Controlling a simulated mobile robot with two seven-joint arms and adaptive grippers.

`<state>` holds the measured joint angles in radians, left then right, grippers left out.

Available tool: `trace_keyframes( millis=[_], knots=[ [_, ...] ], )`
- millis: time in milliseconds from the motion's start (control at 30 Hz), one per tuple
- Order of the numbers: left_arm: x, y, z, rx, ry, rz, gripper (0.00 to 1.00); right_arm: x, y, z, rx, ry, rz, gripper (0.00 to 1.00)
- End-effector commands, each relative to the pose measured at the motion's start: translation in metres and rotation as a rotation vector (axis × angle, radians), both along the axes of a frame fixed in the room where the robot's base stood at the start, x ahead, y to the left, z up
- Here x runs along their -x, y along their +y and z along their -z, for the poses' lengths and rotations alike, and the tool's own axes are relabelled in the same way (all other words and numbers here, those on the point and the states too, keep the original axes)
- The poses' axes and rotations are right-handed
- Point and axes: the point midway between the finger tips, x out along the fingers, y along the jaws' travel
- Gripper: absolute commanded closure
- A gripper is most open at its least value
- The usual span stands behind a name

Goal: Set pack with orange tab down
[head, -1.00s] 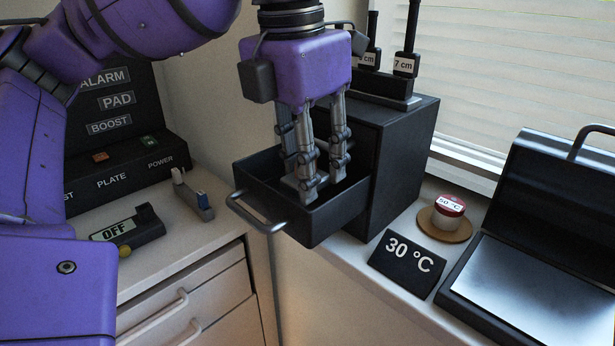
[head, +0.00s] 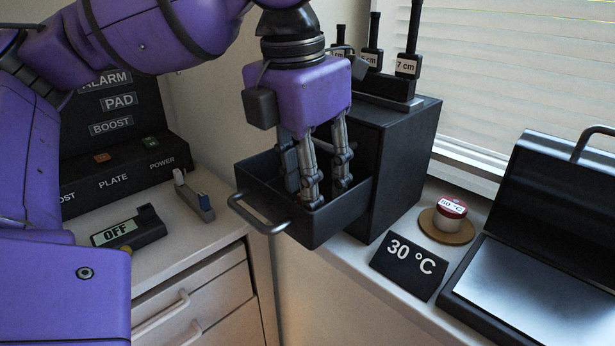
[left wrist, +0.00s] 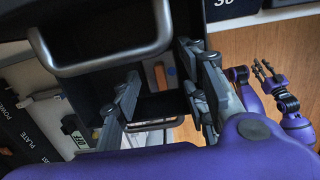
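My left gripper (head: 328,193) reaches down into the open black drawer (head: 322,232) of the black cabinet. Its fingers stand apart, as the left wrist view (left wrist: 160,72) also shows. In the head view the pack is hidden by the drawer wall and fingers. My right gripper (left wrist: 265,71) appears small at the right of the left wrist view, its fingers spread and empty.
The drawer handle (head: 258,217) juts out in front. Upright tools labelled in cm (head: 408,55) stand on the cabinet. A 30 °C sign (head: 408,265), a red-lidded jar (head: 452,208) and an open black plate device (head: 530,290) are at right. An OFF device (head: 128,230) is at left.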

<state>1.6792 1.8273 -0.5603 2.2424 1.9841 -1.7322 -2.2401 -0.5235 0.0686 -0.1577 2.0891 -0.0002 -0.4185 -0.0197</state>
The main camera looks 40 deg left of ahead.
Motion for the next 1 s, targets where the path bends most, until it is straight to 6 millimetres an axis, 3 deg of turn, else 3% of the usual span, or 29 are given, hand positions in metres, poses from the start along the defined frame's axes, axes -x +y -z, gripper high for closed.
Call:
trace_keyframes(
  millis=[267, 467, 800, 1000],
  knots=[
    [0.000, 0.000, 0.000, 0.001, 0.000, 0.000, 0.58, 0.000, 0.000, 0.000, 0.000, 0.000, 0.000, 0.69],
    [-0.001, -0.001, -0.012, 0.003, -0.002, 0.002, 0.58, 0.001, 0.000, 0.003, 0.000, 0.002, 0.001, 0.69],
    [0.009, -0.001, -0.093, 0.004, -0.004, 0.003, 0.58, -0.010, 0.001, -0.024, 0.002, -0.025, -0.005, 0.69],
    [0.013, 0.001, -0.124, 0.000, -0.003, 0.000, 0.58, -0.013, 0.001, -0.037, 0.002, -0.035, -0.005, 0.69]
  ],
)
